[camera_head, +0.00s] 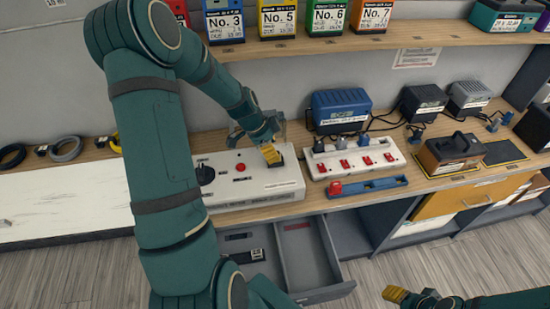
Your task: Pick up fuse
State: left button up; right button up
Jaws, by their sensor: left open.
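My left gripper (267,141) has yellow fingertips and is open over the right part of a white device box (230,178). The box has a black knob (205,174) and a red button (240,167). A dark part (275,160) shows just under the fingertips; I cannot tell whether it is the fuse or whether the fingers touch it. No fuse can be clearly made out elsewhere. My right gripper (398,294) shows only in part at the bottom edge, away from the bench, its yellow tip pointing left.
Below the bench an open drawer (320,262) has compartments; dark labelled items (246,256) lie in the left one. A white power strip (352,158) and a blue tray (367,187) are right of the box. Chargers stand behind. A shelf (330,44) with numbered boxes hangs above.

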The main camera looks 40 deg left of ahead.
pick_arm(q)
jog(key=x, duration=0.3)
jog(key=shift+f, duration=0.1)
grip_shut()
